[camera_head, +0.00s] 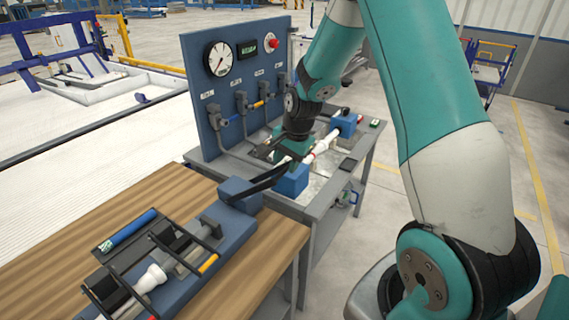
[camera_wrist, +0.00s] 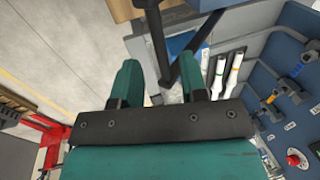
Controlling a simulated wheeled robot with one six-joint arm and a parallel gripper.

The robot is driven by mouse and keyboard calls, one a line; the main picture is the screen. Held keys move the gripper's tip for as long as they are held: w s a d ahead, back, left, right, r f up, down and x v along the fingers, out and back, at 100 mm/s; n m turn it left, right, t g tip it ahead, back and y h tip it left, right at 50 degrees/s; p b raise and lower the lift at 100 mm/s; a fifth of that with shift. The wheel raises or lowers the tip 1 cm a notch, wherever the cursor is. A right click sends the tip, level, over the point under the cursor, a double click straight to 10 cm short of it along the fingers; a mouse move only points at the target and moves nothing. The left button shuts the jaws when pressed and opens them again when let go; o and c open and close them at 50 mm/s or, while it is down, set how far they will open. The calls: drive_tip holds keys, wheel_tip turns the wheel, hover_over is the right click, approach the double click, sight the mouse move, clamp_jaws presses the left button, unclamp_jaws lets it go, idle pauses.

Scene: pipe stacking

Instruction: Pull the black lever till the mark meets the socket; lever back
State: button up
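The black lever (camera_head: 262,183) runs from a blue block (camera_head: 240,193) at the far end of the press-like fixture on the wooden table towards my gripper (camera_head: 284,150). In the wrist view, a black bar of it (camera_wrist: 158,45) reaches down between my gripper's teal fingers (camera_wrist: 170,85). The fingers are apart, with gaps beside the bar. I cannot tell whether either finger touches it. On the fixture, a white socket (camera_head: 151,278) lies in line with a grey pipe part (camera_head: 190,262). A short yellow-orange piece (camera_head: 208,265) shows beside it; I cannot make out the mark.
A blue pipe (camera_head: 128,229) lies in a black tray left of the fixture. The grey bench (camera_head: 325,205) behind carries blue blocks (camera_head: 291,180), white pipes with red bands and a blue gauge panel (camera_head: 210,115). The wooden table's front left (camera_head: 55,245) is clear.

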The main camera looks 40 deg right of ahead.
drive_tip(key=shift+x, duration=1.35)
